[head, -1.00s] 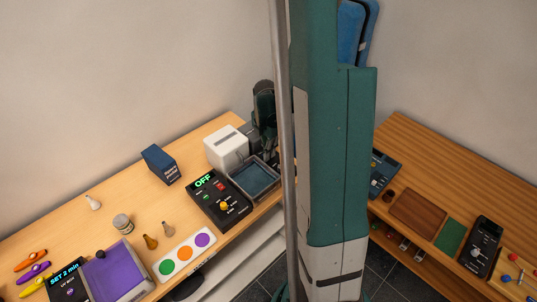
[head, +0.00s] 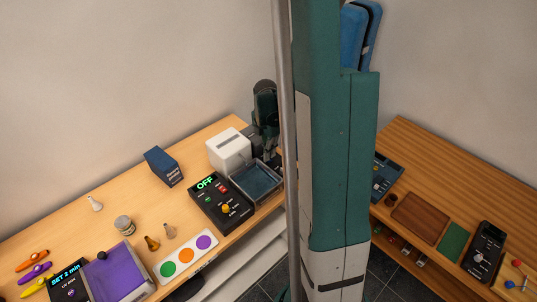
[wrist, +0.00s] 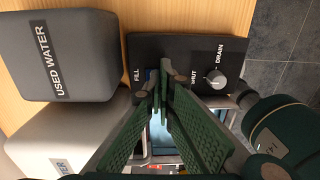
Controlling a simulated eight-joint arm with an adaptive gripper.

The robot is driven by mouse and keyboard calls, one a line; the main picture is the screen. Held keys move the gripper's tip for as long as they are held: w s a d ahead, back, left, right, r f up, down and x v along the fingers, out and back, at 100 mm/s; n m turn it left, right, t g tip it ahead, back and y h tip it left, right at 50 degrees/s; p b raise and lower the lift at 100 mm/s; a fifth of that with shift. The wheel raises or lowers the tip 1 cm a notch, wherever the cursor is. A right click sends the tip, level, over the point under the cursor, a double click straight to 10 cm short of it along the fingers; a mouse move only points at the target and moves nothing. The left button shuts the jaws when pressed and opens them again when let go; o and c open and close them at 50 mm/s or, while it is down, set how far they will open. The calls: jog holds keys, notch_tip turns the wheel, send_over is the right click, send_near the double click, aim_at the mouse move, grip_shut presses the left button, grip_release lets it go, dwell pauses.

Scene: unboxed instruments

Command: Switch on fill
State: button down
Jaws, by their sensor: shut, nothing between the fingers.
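A dark control panel (wrist: 200,48) shows in the wrist view, with the printed words FILL, SHUT and DRAIN. A round grey knob (wrist: 215,79) sits on its right side, by SHUT and DRAIN. In the head view my gripper (head: 266,140) is beside the white box, partly hidden by the pole.
A grey box marked USED WATER (wrist: 60,55) stands left of the panel. A white box (head: 229,150) and a blue-lined basin (head: 255,181) stand close by. A black device reading OFF (head: 221,203) is in front. A blue carton (head: 164,167) stands further left.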

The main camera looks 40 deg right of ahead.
jog(key=r, duration=0.1)
jog(key=r+p, duration=0.1)
jog(key=r, duration=0.2)
jog(key=shift+s+r, duration=0.15)
jog(key=shift+s, duration=0.1)
notch_tip(320, 180, up, 9)
jog(key=s, duration=0.1)
jog(key=shift+r, duration=0.2)
jog(key=shift+s, duration=0.1)
jog(key=shift+a, duration=0.1)
dwell(0.7)
jog(key=s+a+r+m+t+h+b, duration=0.1)
jog(key=a+r+m+t+b, duration=0.2)
jog(key=a, duration=0.6)
jog(key=s+a+r+m+b, duration=0.1)
jog(key=a+r+m+b, duration=0.1)
jog(key=a+m, duration=0.45)
jog(key=s+a+m+t+b, duration=0.2)
jog(key=s+a+m+b, duration=0.1)
jog(key=a, duration=0.5)
jog(key=s+a+f+m+t+y+b, duration=0.1)
jog(key=s+a+m+t+b, duration=0.1)
jog(key=s+a+m, duration=0.3)
jog(key=shift+s+a+f+t+b, duration=0.2)
jog(key=shift+s+a+t+b, duration=0.25)
jog(key=shift+a, duration=1.75)
jog(key=shift+f+m, duration=0.15)
jog(key=shift+m, duration=0.1)
